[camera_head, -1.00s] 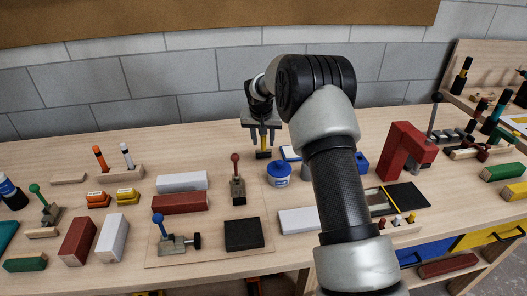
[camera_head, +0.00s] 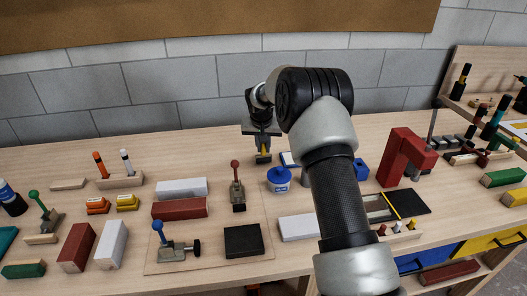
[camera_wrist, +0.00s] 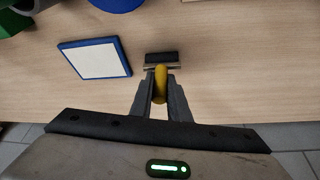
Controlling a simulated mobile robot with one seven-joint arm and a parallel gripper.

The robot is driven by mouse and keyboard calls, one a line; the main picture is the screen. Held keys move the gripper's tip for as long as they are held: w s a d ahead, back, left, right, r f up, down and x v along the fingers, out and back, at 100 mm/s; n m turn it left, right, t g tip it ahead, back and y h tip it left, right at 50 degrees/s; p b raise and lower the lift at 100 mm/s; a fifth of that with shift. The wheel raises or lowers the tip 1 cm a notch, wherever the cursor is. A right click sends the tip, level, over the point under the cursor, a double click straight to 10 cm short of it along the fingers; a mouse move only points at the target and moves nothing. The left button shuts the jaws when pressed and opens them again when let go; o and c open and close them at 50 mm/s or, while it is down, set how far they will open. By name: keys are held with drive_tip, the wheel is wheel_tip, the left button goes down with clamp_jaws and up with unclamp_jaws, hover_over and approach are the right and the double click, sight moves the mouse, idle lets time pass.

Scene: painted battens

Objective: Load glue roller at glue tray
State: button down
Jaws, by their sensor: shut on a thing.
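The glue roller has a yellow handle (camera_wrist: 160,84) and a dark roller head (camera_wrist: 162,58). My gripper (camera_wrist: 160,95) is shut on the handle, with one finger on each side. In the head view my gripper (camera_head: 262,146) holds the roller (camera_head: 263,156) near the back of the bench. A flat blue-rimmed tray with a white inside (camera_wrist: 95,58), which looks like the glue tray, lies just left of the roller head in the wrist view, apart from it. In the head view it is partly hidden by my arm (camera_head: 289,159). I cannot tell whether the roller touches the bench.
A blue jar (camera_head: 279,180) stands close in front of the tray. A clamp with a red knob (camera_head: 237,190) and red and white blocks (camera_head: 180,207) are farther left. A red press (camera_head: 407,153) stands to the right. The bench behind and left of the gripper is clear.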

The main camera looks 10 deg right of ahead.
wheel_tip(320, 180, up, 8)
drive_tip(key=s+d+t+b, duration=0.2)
drive_tip(key=d+t+b, duration=0.35)
drive_tip(key=d, duration=0.75)
drive_tip(key=shift+g, duration=0.75)
drive_tip(key=shift+s+f+b, duration=0.1)
drive_tip(key=shift+f+b, duration=2.4)
drive_tip(key=shift+f, duration=0.7)
drive_tip(key=shift+f+b, duration=0.5)
drive_tip(key=shift+f, duration=0.15)
drive_tip(key=shift+r, duration=0.1)
wheel_tip(320, 180, up, 7)
drive_tip(key=p, duration=0.4)
